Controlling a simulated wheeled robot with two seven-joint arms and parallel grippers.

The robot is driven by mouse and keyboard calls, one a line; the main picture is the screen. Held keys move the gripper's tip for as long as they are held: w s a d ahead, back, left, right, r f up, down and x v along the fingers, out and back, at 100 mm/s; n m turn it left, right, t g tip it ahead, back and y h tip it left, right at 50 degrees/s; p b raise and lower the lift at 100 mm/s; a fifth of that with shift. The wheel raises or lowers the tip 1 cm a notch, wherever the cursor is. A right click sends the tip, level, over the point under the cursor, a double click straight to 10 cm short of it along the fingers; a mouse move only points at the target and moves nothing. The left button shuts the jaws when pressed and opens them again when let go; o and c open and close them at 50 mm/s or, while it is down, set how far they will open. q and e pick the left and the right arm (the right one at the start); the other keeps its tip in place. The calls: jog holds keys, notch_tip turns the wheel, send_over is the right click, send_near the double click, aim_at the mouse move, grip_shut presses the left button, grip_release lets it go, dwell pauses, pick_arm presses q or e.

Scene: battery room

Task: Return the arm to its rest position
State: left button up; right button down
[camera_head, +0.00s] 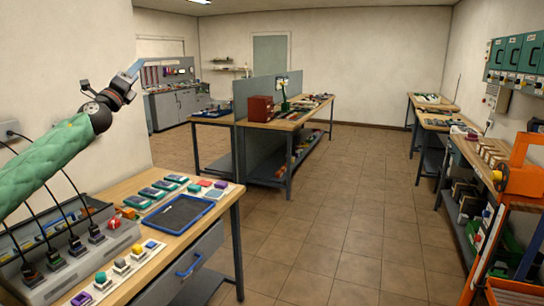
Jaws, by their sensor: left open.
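My left arm comes in from the left in a green sleeve. My left gripper (134,68) is at its end, raised high above the near workbench (222,207) and pointing up and to the right. It is open, and nothing shows between its fingers. It is apart from the bench and everything on it. My right gripper is not in view.
The near bench holds a blue-rimmed tray (181,213), a grey charger unit (80,255) with cables, and several small coloured blocks. An orange cart (513,190) stands at the right. A central bench (305,115) stands farther back. The tiled floor (320,220) between is clear.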

pick_arm(q)
jog(key=s+d+f+n+g+y+b, duration=0.1)
jog(key=s+d+f+n+g+y, duration=0.25)
jog(key=s+d+f+n, duration=0.8)
jog(key=s+d+f+n+g+y+b, duration=0.1)
jog(key=s+f+n+g+y, duration=0.4)
jog(key=f, duration=1.3)
jog(key=s+d+f+n+g+y, duration=0.25)
jog(key=s+d+f+n, duration=0.55)
jog(key=f, duration=0.6)
jog(key=s+d+f+n+g+h+b, duration=0.1)
jog(key=s+d+f+g, duration=0.1)
jog(key=s+f, duration=1.1)
jog(key=s+d+f+n+g+h+b, duration=0.1)
jog(key=s+d+f+n+g+h, duration=0.1)
jog(key=s+f, duration=1.1)
jog(key=s+d+f+n+g+h+b, duration=0.1)
jog(key=s+f+g, duration=0.5)
jog(key=s+f, duration=0.7)
jog(key=shift+s+d+h, duration=0.6)
jog(key=shift+s+d, duration=0.05)
jog(key=shift+d, duration=0.55)
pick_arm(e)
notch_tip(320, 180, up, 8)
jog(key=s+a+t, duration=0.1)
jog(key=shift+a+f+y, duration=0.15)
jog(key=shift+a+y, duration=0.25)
pick_arm(q)
jog(key=shift+n, duration=0.25)
